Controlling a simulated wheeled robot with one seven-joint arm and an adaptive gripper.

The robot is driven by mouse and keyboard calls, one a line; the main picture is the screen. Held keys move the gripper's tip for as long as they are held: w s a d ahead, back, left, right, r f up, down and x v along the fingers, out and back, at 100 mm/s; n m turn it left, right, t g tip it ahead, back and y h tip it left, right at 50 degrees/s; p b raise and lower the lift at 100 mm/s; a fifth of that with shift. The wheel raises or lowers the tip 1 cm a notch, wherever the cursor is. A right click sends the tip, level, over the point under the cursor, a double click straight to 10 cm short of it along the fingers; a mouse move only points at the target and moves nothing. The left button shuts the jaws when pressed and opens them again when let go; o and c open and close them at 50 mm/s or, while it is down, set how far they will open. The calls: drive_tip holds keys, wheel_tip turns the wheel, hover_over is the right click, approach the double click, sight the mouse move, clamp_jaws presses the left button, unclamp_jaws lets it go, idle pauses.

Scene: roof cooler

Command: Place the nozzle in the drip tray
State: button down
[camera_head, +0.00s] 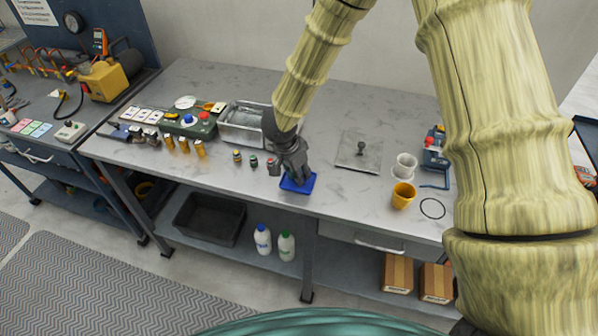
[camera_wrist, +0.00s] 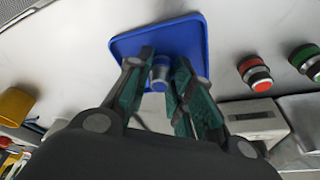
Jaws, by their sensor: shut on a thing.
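My gripper (camera_head: 294,174) is low over a small blue tray (camera_head: 299,187) near the front edge of the bench. In the wrist view its two dark green fingers (camera_wrist: 160,82) are shut on the nozzle (camera_wrist: 161,70), a small grey piece with a blue end. The blue tray (camera_wrist: 188,34) lies behind the nozzle there; I cannot tell whether they touch. The nozzle is hidden in the head view. A metal basin (camera_head: 240,140) stands left of my gripper, partly hidden by my arm. Which of the two is the drip tray is not marked.
Small fittings with red (camera_head: 273,168), green (camera_head: 253,161) and yellow (camera_head: 237,157) tops stand left of the blue tray.

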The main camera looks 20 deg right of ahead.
drive_tip(key=shift+f, duration=0.1)
drive_tip(key=c, duration=1.3)
unclamp_jaws()
drive_tip(key=shift+o, duration=0.2)
drive_tip(key=b+v, duration=0.1)
drive_tip(key=v, duration=1.1)
drive_tip(key=shift+d, duration=0.1)
